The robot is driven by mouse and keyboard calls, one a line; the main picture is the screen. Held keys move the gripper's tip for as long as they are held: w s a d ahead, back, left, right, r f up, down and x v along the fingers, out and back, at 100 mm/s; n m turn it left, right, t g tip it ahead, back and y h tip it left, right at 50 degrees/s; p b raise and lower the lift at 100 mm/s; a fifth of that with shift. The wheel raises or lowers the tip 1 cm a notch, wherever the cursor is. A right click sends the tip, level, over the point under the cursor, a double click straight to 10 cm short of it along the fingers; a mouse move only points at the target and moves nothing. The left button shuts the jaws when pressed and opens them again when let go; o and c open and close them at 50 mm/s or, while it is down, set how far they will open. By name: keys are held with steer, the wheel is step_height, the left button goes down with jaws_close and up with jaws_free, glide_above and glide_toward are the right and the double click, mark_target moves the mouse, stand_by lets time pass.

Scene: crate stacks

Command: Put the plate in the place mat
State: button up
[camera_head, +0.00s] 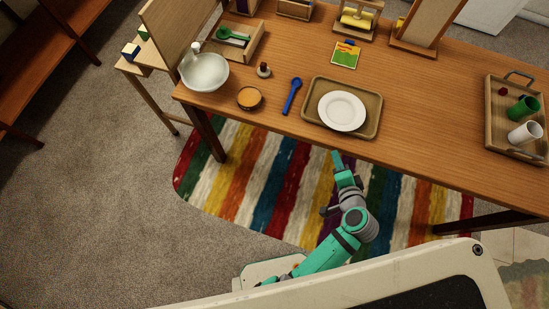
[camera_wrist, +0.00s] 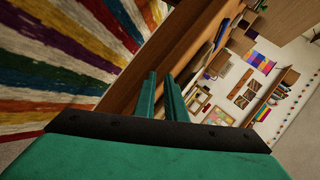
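The white round plate (camera_head: 342,111) lies on a brown tray-like piece with a raised rim (camera_head: 312,88), near the front edge of the table. I cannot tell for certain which thing is the place mat. A small yellow and green square (camera_head: 345,54) lies flat behind the tray. My gripper (camera_head: 336,154) is in front of the table edge, apart from the plate. In the wrist view its two green fingers (camera_wrist: 160,74) show a gap with nothing between them. The plate is not visible in the wrist view.
Left of the tray are a blue spoon (camera_head: 292,97), an orange-brown dish (camera_head: 249,98) and a white bowl (camera_head: 204,72). A wooden tray with cups (camera_head: 488,113) stands at the right. The table (camera_head: 425,95) is clear between the trays. A striped rug lies below.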

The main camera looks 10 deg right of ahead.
steer(key=s+a+f+n+h, duration=0.1)
steer(key=s+a+n, duration=0.2)
steer(key=a, duration=0.4)
steer(key=s+a+f+n+h, duration=0.1)
steer(key=s+a+f+n, duration=0.15)
steer(key=a, duration=0.45)
steer(key=s+a+r+n+t+y, duration=0.3)
steer(key=s+a+r+n, duration=0.7)
steer(key=a+r, duration=0.3)
steer(key=shift+s+r+t+y, duration=0.15)
steer(key=shift+r+t+y, duration=0.15)
steer(key=shift+r+y, duration=0.15)
